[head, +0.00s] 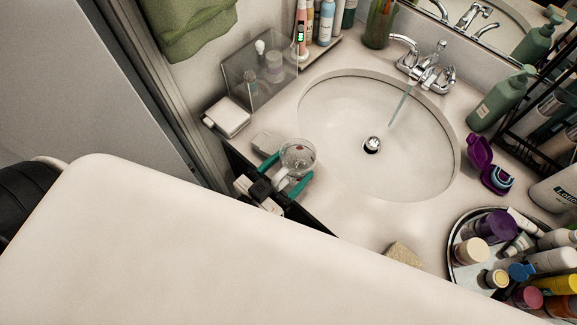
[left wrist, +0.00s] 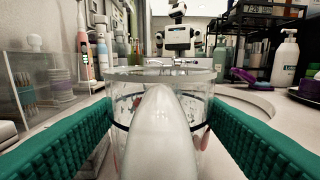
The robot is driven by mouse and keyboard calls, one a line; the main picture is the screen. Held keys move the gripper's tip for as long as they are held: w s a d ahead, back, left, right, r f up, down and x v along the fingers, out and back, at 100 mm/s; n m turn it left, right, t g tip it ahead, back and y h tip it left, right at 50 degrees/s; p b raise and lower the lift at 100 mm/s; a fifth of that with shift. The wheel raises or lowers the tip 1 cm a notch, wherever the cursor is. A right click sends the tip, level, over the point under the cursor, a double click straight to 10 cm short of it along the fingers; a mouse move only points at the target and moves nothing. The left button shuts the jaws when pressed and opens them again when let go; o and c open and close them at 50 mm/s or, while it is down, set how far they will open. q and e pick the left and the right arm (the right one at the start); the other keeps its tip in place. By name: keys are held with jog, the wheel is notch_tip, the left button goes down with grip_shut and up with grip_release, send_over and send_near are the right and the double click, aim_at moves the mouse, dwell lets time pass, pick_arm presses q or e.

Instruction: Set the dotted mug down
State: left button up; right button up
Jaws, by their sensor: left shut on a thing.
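The dotted mug (head: 298,154) is a clear cup with small dark and reddish marks and a pale handle. It is upright at the left front of the sink, near the counter's front edge. My left gripper (head: 285,175) is shut on it, with teal fingers reaching from the handle side. In the left wrist view the mug (left wrist: 124,105) stands between the two fingers (left wrist: 160,128), its whitish handle (left wrist: 160,110) pointing at the camera. Its base is hidden, so I cannot tell whether it touches the counter. My right gripper is not in view.
The sink basin (head: 350,115) lies right of the mug. A white soap-like block (head: 268,142) and clear box (head: 262,75) are behind left. A crowded round tray (head: 452,262), purple case (head: 480,150) and beige sponge (head: 404,254) are at right. Counter between sponge and mug is bare.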

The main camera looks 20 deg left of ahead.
pick_arm(q)
jog(key=shift+f, duration=0.15)
jog(key=o, duration=1.2)
